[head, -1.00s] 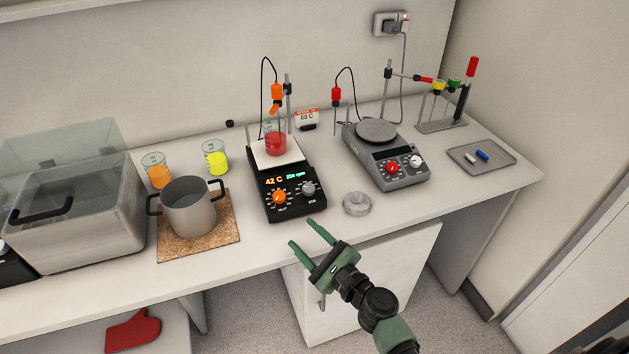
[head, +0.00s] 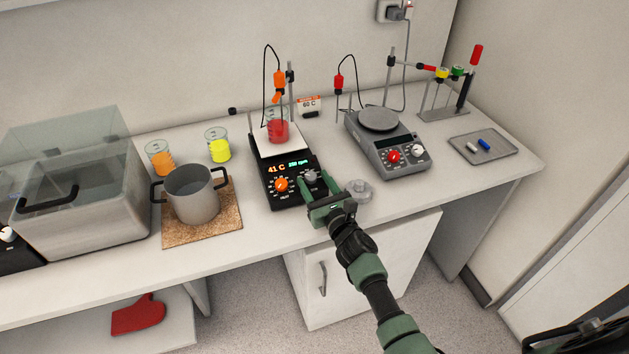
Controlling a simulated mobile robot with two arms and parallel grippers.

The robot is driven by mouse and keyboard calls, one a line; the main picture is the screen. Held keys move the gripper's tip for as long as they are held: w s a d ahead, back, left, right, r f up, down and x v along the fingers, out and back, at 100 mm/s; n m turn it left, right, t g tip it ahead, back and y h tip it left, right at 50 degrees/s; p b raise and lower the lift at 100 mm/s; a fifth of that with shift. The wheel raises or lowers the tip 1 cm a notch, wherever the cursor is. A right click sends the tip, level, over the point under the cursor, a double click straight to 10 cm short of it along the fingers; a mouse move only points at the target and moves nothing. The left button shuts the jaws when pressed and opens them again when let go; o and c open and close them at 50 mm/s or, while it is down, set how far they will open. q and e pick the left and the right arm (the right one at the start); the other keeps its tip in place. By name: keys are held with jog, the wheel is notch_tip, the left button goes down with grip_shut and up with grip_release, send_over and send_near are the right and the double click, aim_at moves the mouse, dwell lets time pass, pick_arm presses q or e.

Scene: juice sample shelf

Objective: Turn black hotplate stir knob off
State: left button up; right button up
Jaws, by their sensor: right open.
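The black hotplate (head: 274,153) stands on the bench with a white top plate, and a beaker of red liquid (head: 278,130) rests on it. Its display is lit and reads 41 C in orange, with a green readout beside it. The orange heat knob (head: 282,185) is on the left of its front panel. The grey stir knob (head: 311,177) is on the right. My right gripper (head: 316,188) is open, its green fingers at the stir knob. I cannot tell whether they touch it. My left gripper is not in view.
A grey hotplate (head: 386,155) stands to the right, with a metal lid (head: 359,190) in front of it. A steel pot (head: 192,196) sits on a cork mat (head: 228,227) at left. Beakers of orange (head: 160,163) and yellow liquid (head: 219,150) stand behind it.

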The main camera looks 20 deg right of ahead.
jog(key=shift+w, duration=0.1)
grip_shut()
jog(key=shift+d+r+n+y, duration=0.1)
jog(key=shift+n+y, duration=0.2)
jog(key=shift+y, duration=0.1)
jog(key=shift+d+n+y+p, duration=0.15)
jog(key=shift+n+y+p, duration=0.35)
jog(key=shift+n+y, duration=0.2)
jog(key=shift+w+d+n+g+y, duration=0.1)
jog(key=shift+d+n+g+y, duration=0.05)
jog(key=shift+n+g+y, duration=0.6)
jog(key=shift+d+f+n+g+y+b, duration=0.1)
jog(key=shift+n+g+y+b, duration=0.1)
jog(key=shift+n+y, duration=0.3)
jog(key=shift+f+n+g+y+b, duration=0.1)
jog(key=shift+n+y+b, duration=0.05)
jog(key=shift+n+y, duration=0.25)
jog(key=shift+w+d+r+n+g+y+b, duration=0.1)
jog(key=shift+n+g+y+b, duration=0.3)
jog(key=shift+n+y, duration=0.2)
jog(key=shift+w+n+g+y+b, duration=0.1)
jog(key=shift+n+g+y+b, duration=0.3)
jog(key=shift+y, duration=0.25)
jog(key=shift+s, duration=0.1)
